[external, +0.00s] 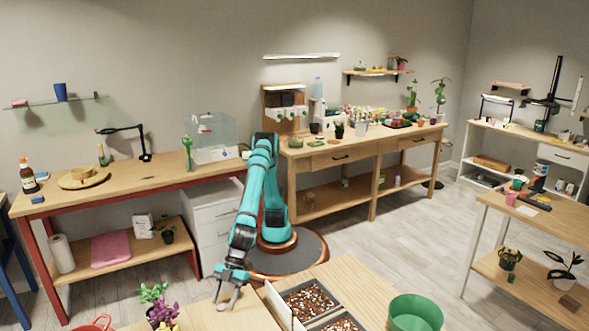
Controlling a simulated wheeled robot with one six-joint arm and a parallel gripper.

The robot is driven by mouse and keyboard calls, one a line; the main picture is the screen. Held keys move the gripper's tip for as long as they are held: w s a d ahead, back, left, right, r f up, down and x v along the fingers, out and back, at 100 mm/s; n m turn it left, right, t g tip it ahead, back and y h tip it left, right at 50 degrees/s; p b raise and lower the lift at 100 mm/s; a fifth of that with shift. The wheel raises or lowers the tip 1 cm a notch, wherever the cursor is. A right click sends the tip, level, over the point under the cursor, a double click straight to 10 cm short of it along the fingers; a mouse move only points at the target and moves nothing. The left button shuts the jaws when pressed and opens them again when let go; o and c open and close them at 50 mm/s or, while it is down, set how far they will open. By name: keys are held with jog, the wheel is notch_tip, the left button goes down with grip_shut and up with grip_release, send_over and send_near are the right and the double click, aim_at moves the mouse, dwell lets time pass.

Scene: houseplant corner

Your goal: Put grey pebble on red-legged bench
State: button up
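The red-legged bench (140,174) stands along the wall at the left, with a wooden top and a lower shelf. My gripper (229,296) points down, low over the wooden table at the front, left of the soil trays. Its fingers look a little apart, but the view is too small to tell whether something is between them.
A round tray with a pot (84,178), a brown bottle (28,177), a black lamp (143,143) and a clear tank (213,140) stand on the bench. A green pot (415,314) and purple plant (162,311) are on the front table.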

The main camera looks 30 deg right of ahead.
jog(key=v, duration=1.2)
jog(key=shift+r, duration=0.15)
